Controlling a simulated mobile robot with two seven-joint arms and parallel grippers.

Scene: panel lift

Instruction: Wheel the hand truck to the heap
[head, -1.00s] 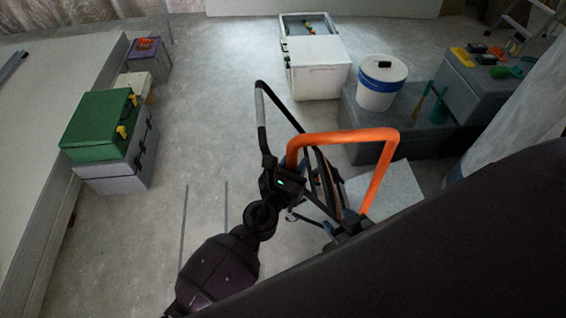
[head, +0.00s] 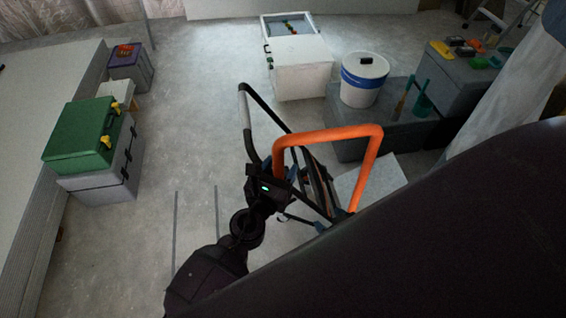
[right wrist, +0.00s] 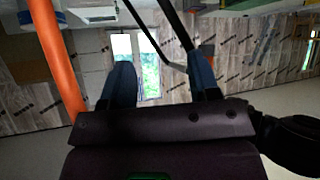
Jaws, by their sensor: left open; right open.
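The hand truck stands at the centre of the head view, with an orange tube loop (head: 330,136) and a black frame (head: 247,118). My right gripper (right wrist: 162,66) is open in the right wrist view, with blue fingers. A black bar shows between and beyond its fingers, and an orange tube (right wrist: 55,60) is to their left. I cannot tell which thing is the heap.
A green case (head: 82,135) on a grey box stands at left, by stacked panels (head: 45,100). A white box (head: 303,78), a white-and-blue bucket (head: 363,85) and grey boxes (head: 455,88) stand beyond the truck. Floor between the case and truck is clear.

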